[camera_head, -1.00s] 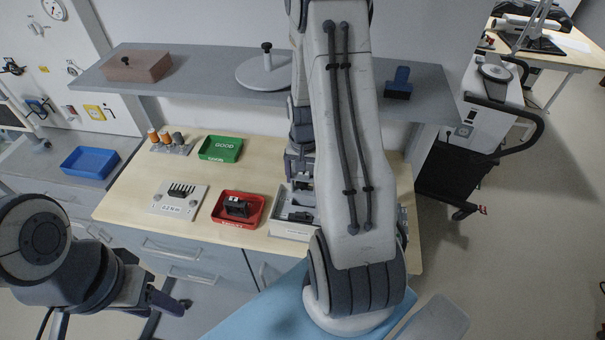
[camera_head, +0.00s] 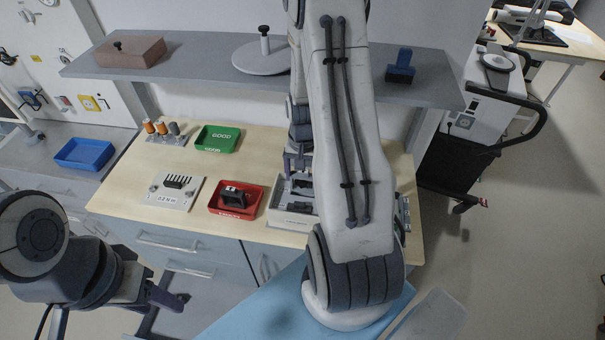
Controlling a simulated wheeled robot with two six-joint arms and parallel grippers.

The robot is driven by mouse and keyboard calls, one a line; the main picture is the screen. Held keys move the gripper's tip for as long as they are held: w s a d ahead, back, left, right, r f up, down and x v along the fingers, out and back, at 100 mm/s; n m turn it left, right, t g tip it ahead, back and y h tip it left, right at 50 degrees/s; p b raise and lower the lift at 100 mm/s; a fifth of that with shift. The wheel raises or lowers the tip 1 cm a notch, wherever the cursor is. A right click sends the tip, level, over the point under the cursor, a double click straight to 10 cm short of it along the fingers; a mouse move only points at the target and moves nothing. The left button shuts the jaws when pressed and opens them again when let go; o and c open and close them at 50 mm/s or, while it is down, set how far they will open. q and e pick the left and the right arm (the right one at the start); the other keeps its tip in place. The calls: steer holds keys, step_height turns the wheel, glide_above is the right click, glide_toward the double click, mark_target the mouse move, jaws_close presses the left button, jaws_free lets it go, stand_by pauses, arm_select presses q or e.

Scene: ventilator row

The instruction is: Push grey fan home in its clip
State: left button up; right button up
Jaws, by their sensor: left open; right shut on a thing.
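A grey round fan (camera_head: 174,129) stands at the right end of a small rack (camera_head: 168,139), beside two orange ones, at the back left of the bench. From here I cannot tell how deep it sits in its clip. My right gripper (camera_head: 297,166) is over the light grey box, well to the right of the fan. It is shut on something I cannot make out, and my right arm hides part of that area. My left gripper (camera_head: 166,297) is open, low in front of the bench and away from the rack.
The light grey box (camera_head: 285,217) holds dark parts. A red tray (camera_head: 222,211) holds a black part (camera_head: 233,198). A green tray (camera_head: 216,139), a white plate with a black comb-like block (camera_head: 170,193) and a blue tray (camera_head: 84,154) stand around. A shelf (camera_head: 200,78) overhangs the bench's back.

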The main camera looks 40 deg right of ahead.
mark_target(303, 192)
steer(key=shift+f+b, duration=0.5)
steer(key=shift+f, duration=0.25)
stand_by(1.2)
steer(key=shift+f+b, duration=0.4)
steer(key=shift+f, duration=0.2)
steer(key=shift+f, duration=0.1)
steer(key=shift+f+b, duration=0.6)
steer(key=shift+f, duration=0.05)
steer(key=shift+f, duration=0.15)
stand_by(0.5)
steer(key=shift+f+b, duration=0.55)
steer(key=shift+f, duration=0.05)
steer(key=shift+s+a+f, duration=0.1)
steer(key=shift+s+f, duration=0.1)
stand_by(0.6)
